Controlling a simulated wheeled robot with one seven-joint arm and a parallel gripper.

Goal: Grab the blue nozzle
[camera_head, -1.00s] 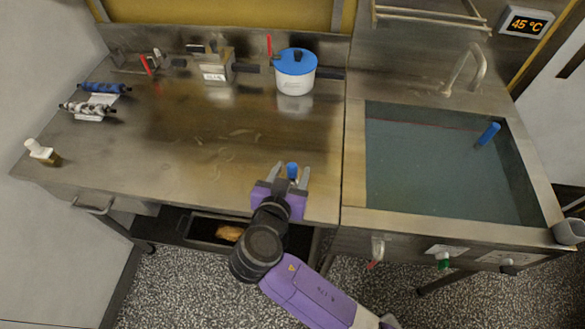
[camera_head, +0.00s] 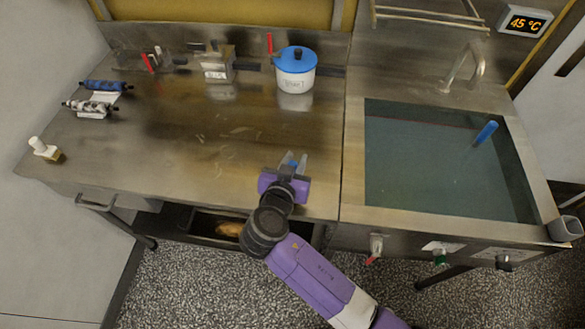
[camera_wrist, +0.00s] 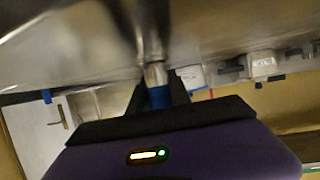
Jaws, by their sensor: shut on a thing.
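The blue nozzle (camera_wrist: 159,97) is a small blue piece with a metallic tip, seen between the dark fingers in the wrist view. In the head view the blue nozzle (camera_head: 293,164) is a small blue patch between the fingertips. My gripper (camera_head: 294,160) is shut on it, near the front edge of the steel worktop (camera_head: 190,150). The fingers hide part of the nozzle. I cannot tell whether it touches the worktop.
A white pot with a blue lid (camera_head: 295,72) stands at the back. To the right is a water-filled basin (camera_head: 440,165) with a blue stick (camera_head: 486,132) in it. Rollers (camera_head: 95,107) and a white-topped bottle (camera_head: 42,148) are at the left. The worktop's middle is clear.

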